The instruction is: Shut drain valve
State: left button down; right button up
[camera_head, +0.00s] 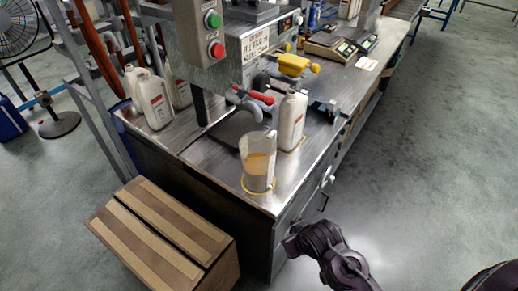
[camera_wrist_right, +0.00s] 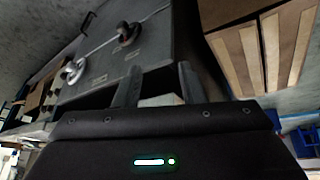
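On the metal cabinet's side face, the right wrist view shows a dark reddish knob fitting (camera_wrist_right: 128,32) with a thin bright rod by it, and a silver handle fitting (camera_wrist_right: 72,70). I cannot tell which is the drain valve, or whether it is open. In the head view, small fittings show on the cabinet's right side (camera_head: 328,181). My right gripper (camera_wrist_right: 160,87) has its two fingers apart, with nothing seen held between them. It points toward the cabinet face, apart from both fittings. A dark arm link of mine (camera_head: 330,255) shows beside the cabinet. My left gripper is not in view.
A clear jug of amber liquid (camera_head: 258,163) stands on the bench corner beside a white bottle (camera_head: 291,120). A red-handled tap (camera_head: 260,97) is above the bench. A brown box (camera_head: 165,235) sits at the cabinet's left.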

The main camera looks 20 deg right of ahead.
jog(key=w+d+r+t, duration=0.1)
jog(key=w+r+t, duration=0.15)
jog(key=r, duration=0.25)
jog(key=w+d+r+t, duration=0.1)
jog(key=w+r+t, duration=0.1)
jog(key=w+r, duration=0.3)
jog(key=n+t+y, duration=0.5)
jog(key=n+y, duration=0.3)
jog(key=y, duration=0.3)
send_near(263, 97)
jog(key=d+x, duration=0.1)
jog(key=x, duration=0.4)
jog(key=p+x, duration=0.1)
jog(key=x, duration=0.3)
jog(key=p+x, duration=0.1)
jog(key=x, duration=0.1)
jog(key=shift+s+f+p, duration=0.1)
jog(key=shift+f+p, duration=0.15)
jog(key=shift+p, duration=0.05)
jog(key=shift+w+a+f, duration=0.2)
jog(key=shift+w+a, duration=0.25)
jog(key=shift+a, duration=0.05)
jog(key=shift+c, duration=0.5)
grip_shut()
